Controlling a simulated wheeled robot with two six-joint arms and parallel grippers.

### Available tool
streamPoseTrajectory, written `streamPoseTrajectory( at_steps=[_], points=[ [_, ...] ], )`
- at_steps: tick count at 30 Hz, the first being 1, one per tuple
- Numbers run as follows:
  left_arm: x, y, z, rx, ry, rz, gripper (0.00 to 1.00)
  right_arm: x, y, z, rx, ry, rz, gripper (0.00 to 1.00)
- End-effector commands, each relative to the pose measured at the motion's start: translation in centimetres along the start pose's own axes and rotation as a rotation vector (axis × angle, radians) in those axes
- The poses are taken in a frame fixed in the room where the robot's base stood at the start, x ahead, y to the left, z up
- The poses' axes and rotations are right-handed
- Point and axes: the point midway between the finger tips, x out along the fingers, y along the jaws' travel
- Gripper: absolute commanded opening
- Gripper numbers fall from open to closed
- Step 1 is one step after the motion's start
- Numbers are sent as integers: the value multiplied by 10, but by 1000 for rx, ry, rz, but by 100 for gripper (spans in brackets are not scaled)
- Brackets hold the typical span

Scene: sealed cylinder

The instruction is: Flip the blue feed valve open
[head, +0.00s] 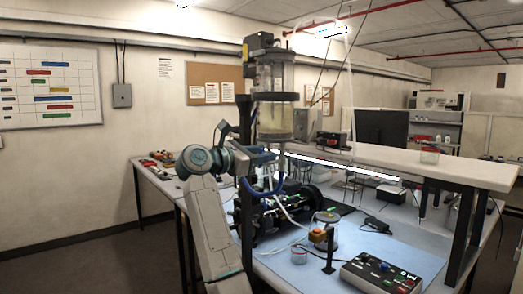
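A clear sealed cylinder (275,112) with dark bands stands upright on a dark post at the middle of the head view. Below it is a small blue part (262,158), which looks like the blue feed valve; its handle position is too small to read. A curved blue tube (262,192) hangs just under it.
A control box with coloured buttons (381,276) lies at the bench's front right. Dark equipment with cables crowds the area under the cylinder. A raised white shelf (450,170) is at right.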

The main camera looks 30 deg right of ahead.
Motion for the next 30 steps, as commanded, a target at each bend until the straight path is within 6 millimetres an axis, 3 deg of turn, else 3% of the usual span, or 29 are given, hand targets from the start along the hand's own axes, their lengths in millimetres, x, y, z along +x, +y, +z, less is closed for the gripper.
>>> streamPoseTrajectory(
  at_steps=[8, 12, 14, 20, 30],
  points=[
    [0, 1, -3, -1, 4, 1, 36, 1, 0, 0, 0, 0, 0, 35],
    [0, 1, -3, -1, 4, 1, 36, 1, 0, 0, 0, 0, 0, 8],
    [0, 1, -3, -1, 4, 1, 36, 1, 0, 0, 0, 0, 0, 0],
    [4, 1, -3, -1, 4, 1, 36, 1, 1, -2, -31, -1, 0, 0],
    [12, 2, -5, -1, 6, 1, 36, 1, 9, -2, -277, -1, 0, 0]
  ],
)
